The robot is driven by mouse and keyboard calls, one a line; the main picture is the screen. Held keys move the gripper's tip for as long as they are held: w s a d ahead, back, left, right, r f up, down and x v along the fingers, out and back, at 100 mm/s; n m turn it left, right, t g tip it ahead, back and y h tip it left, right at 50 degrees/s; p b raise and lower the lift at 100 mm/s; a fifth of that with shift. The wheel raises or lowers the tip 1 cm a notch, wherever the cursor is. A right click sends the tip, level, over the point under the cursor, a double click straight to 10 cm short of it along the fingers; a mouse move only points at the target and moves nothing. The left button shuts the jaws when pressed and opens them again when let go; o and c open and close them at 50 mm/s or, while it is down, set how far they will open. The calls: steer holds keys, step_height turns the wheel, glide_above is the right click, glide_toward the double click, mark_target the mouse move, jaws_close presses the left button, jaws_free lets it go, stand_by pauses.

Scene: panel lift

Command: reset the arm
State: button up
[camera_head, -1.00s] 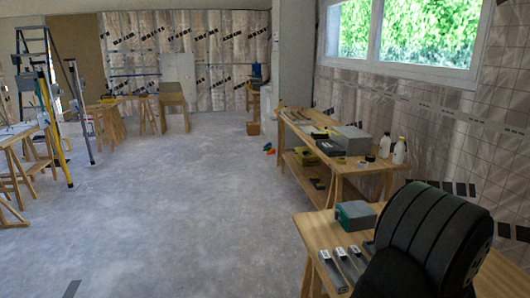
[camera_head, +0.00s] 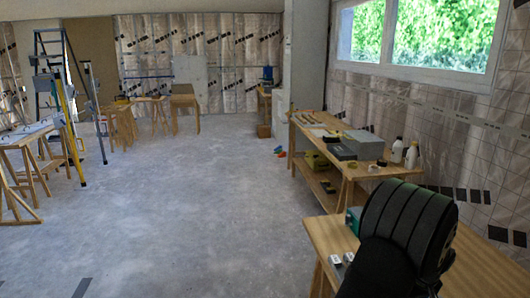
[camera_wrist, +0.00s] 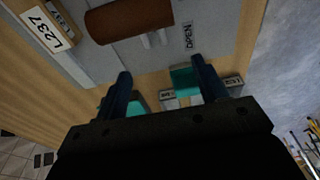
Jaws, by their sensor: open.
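My gripper (camera_wrist: 163,80) shows in the wrist view with its two dark blue fingers apart and nothing between them. A white label reading L237 (camera_wrist: 48,27) is at the upper left. Teal pieces (camera_wrist: 183,80) show behind the fingers, with small labels beside them. In the head view my dark ribbed arm is at the lower right, and the gripper itself is hidden.
The near wooden table (camera_head: 470,275) is under my arm; a green box (camera_head: 353,220) on it is mostly covered. A workbench (camera_head: 365,170) with boxes and bottles stands along the right wall. A ladder (camera_head: 55,80) and trestles are at the left. The middle floor is clear.

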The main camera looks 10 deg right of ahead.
steer(key=shift+w+f+g, duration=0.2)
steer(key=shift+w+g, duration=0.25)
steer(key=shift+g, duration=0.15)
step_height(320, 180, up, 9)
